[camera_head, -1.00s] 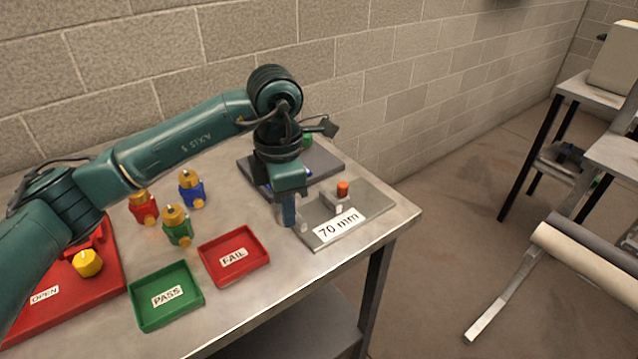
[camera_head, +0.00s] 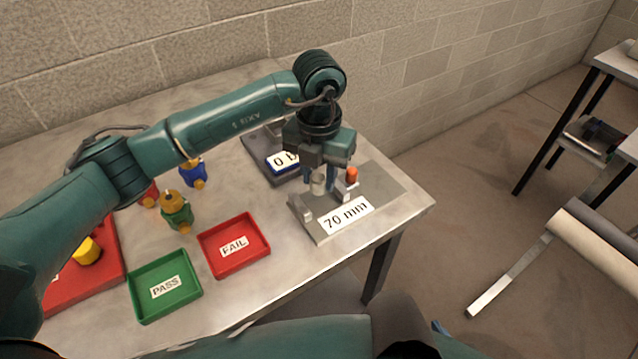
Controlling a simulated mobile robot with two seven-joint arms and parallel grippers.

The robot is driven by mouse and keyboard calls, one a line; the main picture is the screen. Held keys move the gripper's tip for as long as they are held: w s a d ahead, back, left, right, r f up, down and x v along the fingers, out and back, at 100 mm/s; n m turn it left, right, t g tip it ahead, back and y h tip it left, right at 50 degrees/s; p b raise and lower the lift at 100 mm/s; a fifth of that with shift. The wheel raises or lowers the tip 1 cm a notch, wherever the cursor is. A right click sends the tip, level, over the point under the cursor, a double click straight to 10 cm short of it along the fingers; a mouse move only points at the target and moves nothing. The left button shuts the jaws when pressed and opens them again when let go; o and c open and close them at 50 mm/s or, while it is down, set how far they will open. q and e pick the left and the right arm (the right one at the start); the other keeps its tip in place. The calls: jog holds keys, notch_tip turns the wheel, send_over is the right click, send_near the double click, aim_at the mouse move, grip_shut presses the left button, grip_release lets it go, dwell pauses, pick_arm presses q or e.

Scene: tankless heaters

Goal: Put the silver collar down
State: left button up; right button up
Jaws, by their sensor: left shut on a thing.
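The silver collar (camera_head: 318,184) is a small pale metal piece held between the fingers of my left gripper (camera_head: 325,182). The gripper points down over the grey plate labelled 70 mm (camera_head: 345,215). The collar is close above or at the plate; I cannot tell whether it touches. The gripper body and fingers hide part of the plate's back. My right gripper is out of view.
A block with an orange-red top (camera_head: 352,176) stands close right of the collar. A display device (camera_head: 283,162) is behind. The red FAIL tray (camera_head: 233,268), green PASS tray (camera_head: 165,312) and several coloured valves (camera_head: 177,213) are to the left.

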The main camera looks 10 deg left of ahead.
aim_at(319, 177)
pick_arm(q)
notch_tip(319, 177, down, 3)
jog(key=shift+f, duration=0.15)
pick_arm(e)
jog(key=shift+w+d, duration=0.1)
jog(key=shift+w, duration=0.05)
pick_arm(q)
jog(key=shift+f, duration=0.1)
jog(key=shift+f, duration=0.15)
jog(key=o, duration=1)
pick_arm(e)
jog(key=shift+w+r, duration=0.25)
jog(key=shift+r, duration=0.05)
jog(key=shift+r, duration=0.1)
